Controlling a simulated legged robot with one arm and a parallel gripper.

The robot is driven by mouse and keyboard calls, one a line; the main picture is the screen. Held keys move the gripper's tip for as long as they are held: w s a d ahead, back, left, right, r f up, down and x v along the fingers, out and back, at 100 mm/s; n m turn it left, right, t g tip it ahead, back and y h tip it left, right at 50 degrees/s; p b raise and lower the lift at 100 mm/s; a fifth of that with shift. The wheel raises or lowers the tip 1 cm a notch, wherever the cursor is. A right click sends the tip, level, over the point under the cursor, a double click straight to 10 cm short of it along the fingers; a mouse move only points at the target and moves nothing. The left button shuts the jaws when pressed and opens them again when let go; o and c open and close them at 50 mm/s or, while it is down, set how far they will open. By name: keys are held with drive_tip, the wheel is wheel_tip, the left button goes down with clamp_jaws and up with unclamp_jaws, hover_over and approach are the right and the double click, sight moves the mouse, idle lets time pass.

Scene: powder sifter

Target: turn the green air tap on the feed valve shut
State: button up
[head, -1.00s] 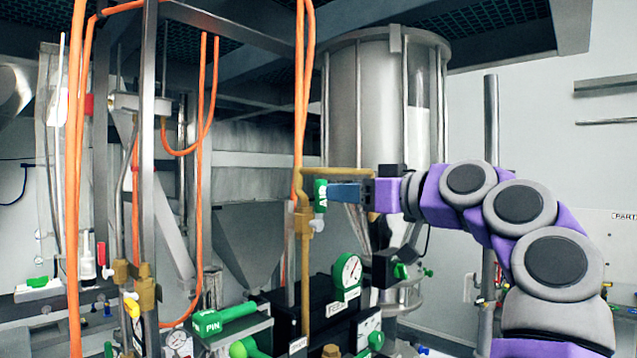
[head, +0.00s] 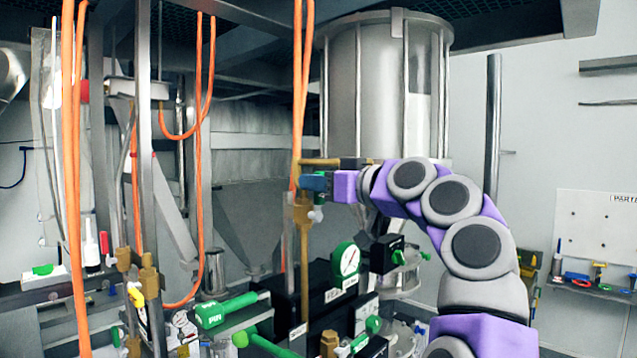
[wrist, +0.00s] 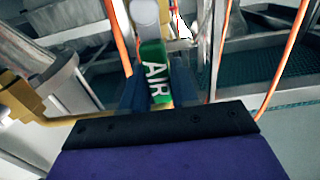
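The green air tap, lettered AIR (wrist: 155,75), sits between the two blue fingers of my gripper (wrist: 158,88) in the wrist view. Both fingers lie close along its sides and look shut on it. In the head view the tap's green handle (head: 308,183) shows at the fingertips of my gripper (head: 318,184), partly hidden by them. The tap is on the brass pipework of the feed valve (head: 301,212), with a pale fitting just below the handle.
A black box with a green-rimmed gauge (head: 346,260) stands below my gripper. A green PIN handle (head: 222,309) lies lower left. Orange hoses (head: 303,90) hang beside the pipe. A tall metal hopper (head: 385,90) stands behind.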

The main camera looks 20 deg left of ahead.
clamp_jaws()
